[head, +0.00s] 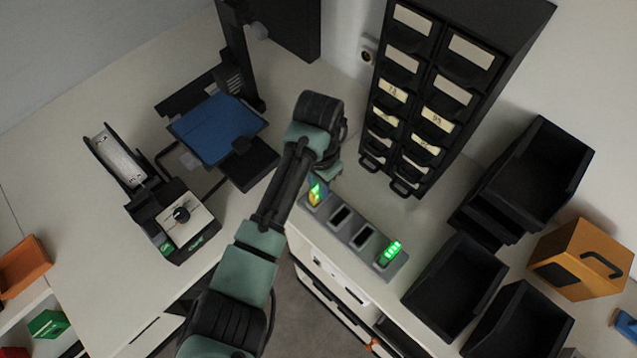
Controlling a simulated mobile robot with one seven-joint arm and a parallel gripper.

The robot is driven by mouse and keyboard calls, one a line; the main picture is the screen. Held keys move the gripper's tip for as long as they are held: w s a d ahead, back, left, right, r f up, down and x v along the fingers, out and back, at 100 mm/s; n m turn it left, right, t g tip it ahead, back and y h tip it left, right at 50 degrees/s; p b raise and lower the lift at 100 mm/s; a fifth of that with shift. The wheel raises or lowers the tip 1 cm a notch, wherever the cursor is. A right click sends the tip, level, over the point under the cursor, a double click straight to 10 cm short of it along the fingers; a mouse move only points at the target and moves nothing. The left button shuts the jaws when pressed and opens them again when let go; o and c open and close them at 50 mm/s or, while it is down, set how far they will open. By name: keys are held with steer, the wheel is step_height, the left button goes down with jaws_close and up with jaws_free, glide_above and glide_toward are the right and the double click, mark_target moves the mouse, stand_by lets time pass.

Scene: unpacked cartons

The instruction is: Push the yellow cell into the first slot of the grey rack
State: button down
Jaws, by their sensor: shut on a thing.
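The grey rack (352,228) lies along the edge of the white counter, with a row of slots. The yellow cell (314,197) is at the rack's left end slot, with a green glow at its top. I cannot tell how deep it sits. My gripper (322,180) is at that end, shut on the yellow cell; my wrist and forearm partly hide the fingers. The two middle slots are dark and look empty. The right end slot holds a green-lit cell (391,252).
A black drawer cabinet (425,95) stands behind the rack. Black bins (455,285) and an orange case (580,258) are to the right. The counter's left front is clear.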

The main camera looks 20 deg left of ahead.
steer(key=c, duration=0.7)
jaws_free()
steer(key=shift+c, duration=0.2)
steer(key=shift+r, duration=0.1)
step_height(320, 180, up, 13)
steer(key=p, duration=0.2)
